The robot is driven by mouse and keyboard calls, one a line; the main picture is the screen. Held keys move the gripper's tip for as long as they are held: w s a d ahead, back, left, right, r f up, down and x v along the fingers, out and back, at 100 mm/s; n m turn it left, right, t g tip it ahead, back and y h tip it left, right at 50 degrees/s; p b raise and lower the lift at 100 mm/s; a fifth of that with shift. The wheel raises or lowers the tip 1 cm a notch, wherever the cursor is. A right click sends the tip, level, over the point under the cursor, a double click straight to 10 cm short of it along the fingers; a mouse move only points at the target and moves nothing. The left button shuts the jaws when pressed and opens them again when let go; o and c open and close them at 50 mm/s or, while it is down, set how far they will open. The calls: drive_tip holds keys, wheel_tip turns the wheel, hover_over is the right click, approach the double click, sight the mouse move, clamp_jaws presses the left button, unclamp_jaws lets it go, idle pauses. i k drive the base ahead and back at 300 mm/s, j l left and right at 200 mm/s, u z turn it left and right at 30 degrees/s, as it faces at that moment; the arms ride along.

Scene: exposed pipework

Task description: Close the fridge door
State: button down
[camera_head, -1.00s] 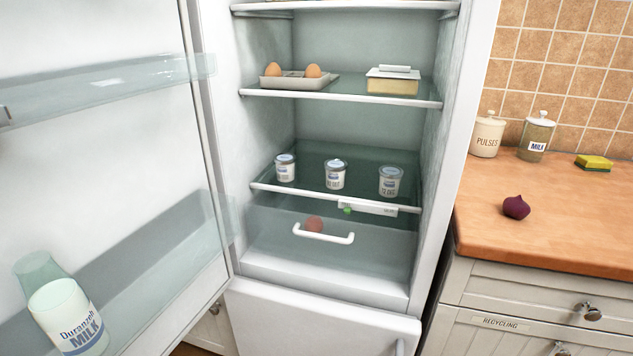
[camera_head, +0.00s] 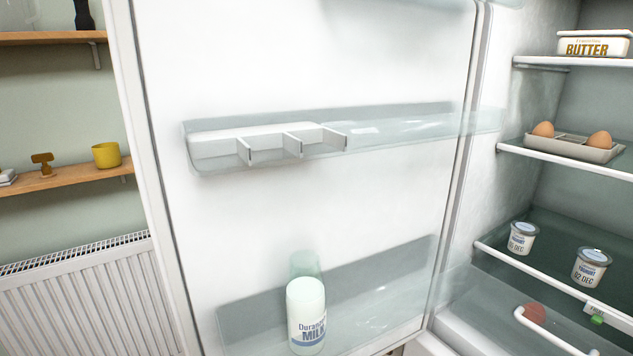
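The white fridge door (camera_head: 300,215) stands wide open, filling the middle of the view with its inner side facing me. Its hinge edge is at the right, by the fridge (camera_head: 508,110). Its free edge (camera_head: 157,190) is at the left. A door shelf (camera_head: 400,124) holds a white divided tray. A lower door shelf (camera_head: 385,285) holds a milk bottle (camera_head: 305,318). The fridge interior at the right shows butter, eggs and yoghurt pots on its shelves. My gripper is not in view.
Left of the door are a white radiator (camera_head: 85,300) against a green wall and wooden wall shelves (camera_head: 68,180) with a yellow pot (camera_head: 106,155). The floor is hardly visible.

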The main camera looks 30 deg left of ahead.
sight(260, 133)
drive_tip(key=i+j+u, duration=0.1)
drive_tip(key=j+u, duration=0.2)
drive_tip(key=u, duration=0.15)
drive_tip(key=i+j+u, duration=0.15)
drive_tip(key=u, duration=0.3)
drive_tip(key=i+j+u, duration=0.15)
drive_tip(key=j+u, duration=0.15)
drive_tip(key=u, duration=0.15)
drive_tip(key=i+j+u, duration=0.1)
drive_tip(key=u, duration=0.2)
drive_tip(key=i+j+u, duration=0.15)
drive_tip(key=u, duration=0.15)
drive_tip(key=i+j+z, duration=0.15)
drive_tip(key=z, duration=0.25)
drive_tip(key=i+j+z, duration=0.15)
drive_tip(key=z, duration=0.3)
drive_tip(key=i+j+z, duration=0.1)
drive_tip(key=j+z, duration=0.3)
drive_tip(key=i+j+z, duration=0.1)
drive_tip(key=z, duration=0.3)
drive_tip(key=j+z, duration=0.4)
drive_tip(key=j, duration=0.3)
drive_tip(key=k+j+u, duration=0.45)
drive_tip(key=j, duration=0.25)
drive_tip(key=k+l, duration=0.05)
drive_tip(key=k, duration=0.05)
